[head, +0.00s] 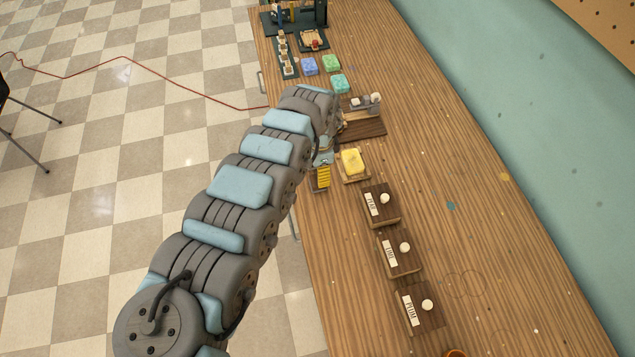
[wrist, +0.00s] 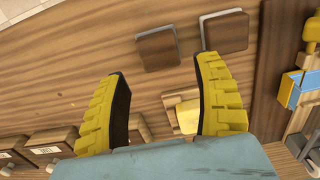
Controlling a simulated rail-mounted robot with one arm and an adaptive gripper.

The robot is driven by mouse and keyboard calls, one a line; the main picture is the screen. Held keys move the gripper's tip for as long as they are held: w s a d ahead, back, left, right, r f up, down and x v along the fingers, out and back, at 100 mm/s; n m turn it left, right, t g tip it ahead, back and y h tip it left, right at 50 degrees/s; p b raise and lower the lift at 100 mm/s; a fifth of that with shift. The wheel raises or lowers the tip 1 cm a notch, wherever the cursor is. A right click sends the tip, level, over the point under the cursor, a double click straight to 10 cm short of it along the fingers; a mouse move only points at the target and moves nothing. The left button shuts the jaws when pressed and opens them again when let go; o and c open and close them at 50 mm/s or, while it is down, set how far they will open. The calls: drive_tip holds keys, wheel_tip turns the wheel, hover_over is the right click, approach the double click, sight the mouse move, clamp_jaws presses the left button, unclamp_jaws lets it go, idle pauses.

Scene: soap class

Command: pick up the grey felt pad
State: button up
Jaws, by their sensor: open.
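My gripper (wrist: 163,72) is open in the wrist view, its two yellow ribbed fingers apart with nothing held between them. I cannot single out the grey felt pad for certain. Two dark brown square blocks with pale grey edges, one (wrist: 157,49) beyond the gap between the fingertips and one (wrist: 224,32) further right, lie on the table in the wrist view. In the head view a yellow ribbed finger (head: 321,178) shows beside the table's left edge; my arm hides much around it.
A yellow soap block (head: 352,161) on a wooden dish stands near the gripper. Several dark wooden blocks with labels and white knobs, one at the near end (head: 419,310), line the table. Blue (head: 309,66) and green (head: 331,63) blocks lie further back. The table's right side is mostly clear.

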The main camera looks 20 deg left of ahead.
drive_tip(key=shift+d+f+b, duration=0.1)
drive_tip(key=shift+f+b, duration=0.4)
drive_tip(key=shift+f, duration=2.45)
drive_tip(key=c, duration=1.1)
